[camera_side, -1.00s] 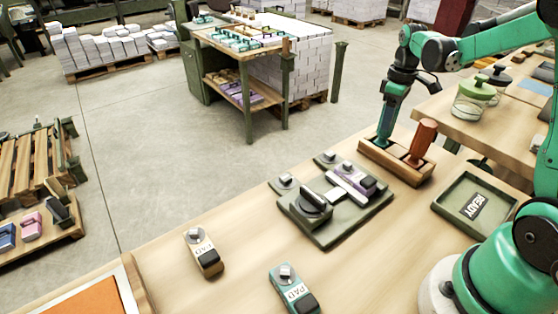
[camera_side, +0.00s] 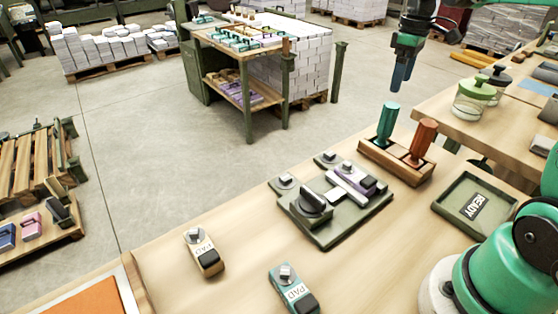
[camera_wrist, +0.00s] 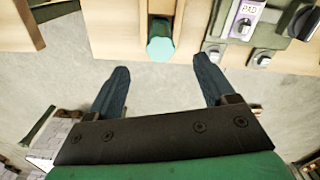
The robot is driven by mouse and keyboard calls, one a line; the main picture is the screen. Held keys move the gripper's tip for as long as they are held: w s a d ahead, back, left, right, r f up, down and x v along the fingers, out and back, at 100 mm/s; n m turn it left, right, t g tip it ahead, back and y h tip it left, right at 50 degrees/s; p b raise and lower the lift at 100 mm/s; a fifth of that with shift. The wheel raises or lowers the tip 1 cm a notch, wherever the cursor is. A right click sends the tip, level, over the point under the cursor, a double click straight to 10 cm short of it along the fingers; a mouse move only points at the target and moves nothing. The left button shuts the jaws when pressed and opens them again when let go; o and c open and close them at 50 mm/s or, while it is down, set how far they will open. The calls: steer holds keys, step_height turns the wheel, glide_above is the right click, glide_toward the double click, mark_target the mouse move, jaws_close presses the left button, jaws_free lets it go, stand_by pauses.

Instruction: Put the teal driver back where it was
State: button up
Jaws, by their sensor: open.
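The teal driver (camera_side: 387,124) stands upright in the left slot of the wooden holder (camera_side: 372,153). The orange driver (camera_side: 421,141) stands in the slot to its right. My gripper (camera_side: 400,84) is open and empty, well above the teal driver and apart from it. In the wrist view the teal driver's end (camera_wrist: 160,47) shows ahead of and between the two spread fingers of my gripper (camera_wrist: 160,90). The driver's lower part is hidden in the holder.
A green board (camera_side: 330,232) with a black knob and a purple pad lies left of the holder. A green tray (camera_side: 451,207) marked READY lies to the right. Tan (camera_side: 203,252) and teal (camera_side: 293,290) pads lie in front. Jars (camera_side: 474,98) stand on the table behind.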

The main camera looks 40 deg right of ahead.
step_height(320, 180, up, 3)
steer(key=shift+f, duration=0.1)
steer(key=shift+a, duration=0.4)
steer(key=s+a+f+m+t, duration=0.1)
steer(key=s+a+f+t, duration=0.1)
steer(key=a, duration=0.7)
steer(key=s+a+f+m+t, duration=0.2)
steer(key=s+a+f+t, duration=0.1)
steer(key=a, duration=0.6)
steer(key=shift+a+f+t, duration=0.4)
steer(key=shift+f+t, duration=0.25)
steer(key=shift+t, duration=0.45)
steer(key=shift+s, duration=0.1)
